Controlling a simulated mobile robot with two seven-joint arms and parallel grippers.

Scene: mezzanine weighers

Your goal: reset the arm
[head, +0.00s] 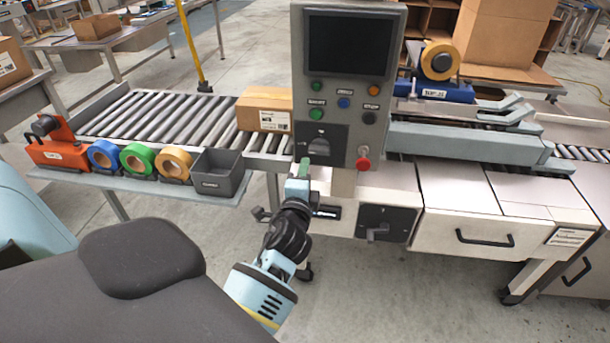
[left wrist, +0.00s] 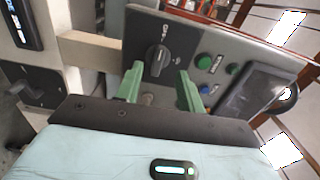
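My left gripper (head: 303,168) is in front of the lower part of the grey control panel (head: 397,60), just below its black rotary switch (head: 319,148). In the left wrist view, its two green fingers (left wrist: 159,88) stand apart with nothing held between them. The rotary switch (left wrist: 157,59) shows beyond the fingertips, and I cannot tell whether they touch the panel. My right gripper is not in view.
The panel carries a dark screen (head: 348,44), several buttons and a red knob (head: 363,164). Left is a roller conveyor (head: 170,117) with a cardboard box (head: 264,108), tape rolls and a grey bin (head: 219,175). Right is a taping machine (head: 470,140). Open floor lies below.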

